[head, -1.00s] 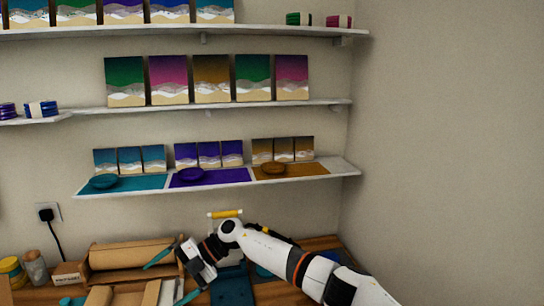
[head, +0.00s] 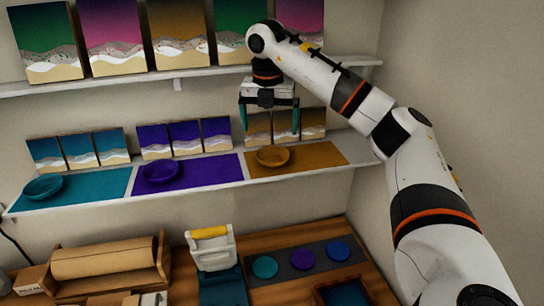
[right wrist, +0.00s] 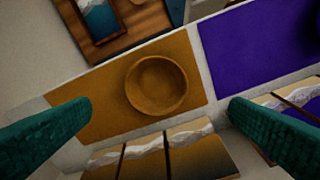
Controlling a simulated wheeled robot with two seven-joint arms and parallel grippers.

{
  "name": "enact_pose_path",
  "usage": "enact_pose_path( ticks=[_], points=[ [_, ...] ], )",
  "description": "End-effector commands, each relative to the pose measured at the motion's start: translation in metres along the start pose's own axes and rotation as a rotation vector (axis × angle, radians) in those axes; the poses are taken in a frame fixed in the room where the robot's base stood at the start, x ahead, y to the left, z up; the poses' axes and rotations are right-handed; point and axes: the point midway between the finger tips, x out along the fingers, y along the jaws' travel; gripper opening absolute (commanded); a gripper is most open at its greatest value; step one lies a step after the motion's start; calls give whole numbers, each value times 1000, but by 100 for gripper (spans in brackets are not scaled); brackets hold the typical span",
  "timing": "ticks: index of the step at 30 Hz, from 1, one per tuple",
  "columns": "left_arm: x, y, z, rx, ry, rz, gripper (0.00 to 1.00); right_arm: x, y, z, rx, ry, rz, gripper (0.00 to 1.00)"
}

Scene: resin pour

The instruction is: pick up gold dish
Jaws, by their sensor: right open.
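The gold dish (head: 272,157) is a small round bowl on the gold mat (head: 318,154) at the right part of the lower shelf. In the right wrist view the dish (right wrist: 156,85) lies beyond the fingertips, near the middle of the picture. My right gripper (head: 269,120) is open and empty, with teal fingers pointing down above the shelf, in front of the small gold pictures. In the right wrist view its fingers (right wrist: 160,120) stand wide apart, and the dish is not touched. My left gripper is not in view.
Small gold pictures (head: 313,122) stand behind the dish. A teal dish (head: 43,186) and a purple dish (head: 160,171) sit on their mats to the left. The upper shelf (head: 205,74) holds larger pictures. Below is a wooden bench with a cardboard roll (head: 104,258) and several coloured discs.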

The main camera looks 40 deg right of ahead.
Motion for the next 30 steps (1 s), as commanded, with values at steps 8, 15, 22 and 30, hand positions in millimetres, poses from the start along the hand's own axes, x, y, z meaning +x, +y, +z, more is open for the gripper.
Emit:
enact_pose_path(
  ticks=[8, 15, 22, 30],
  points=[
    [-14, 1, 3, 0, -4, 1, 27, 32, 1, 0, -1, -2, 0, 100],
    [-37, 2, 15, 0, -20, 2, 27, 56, 6, -1, -1, -4, 3, 100],
    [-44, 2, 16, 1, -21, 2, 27, 84, 6, -1, -1, -3, -1, 100],
    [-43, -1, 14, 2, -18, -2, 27, 87, 5, -1, -1, -1, -3, 93]
  ],
)
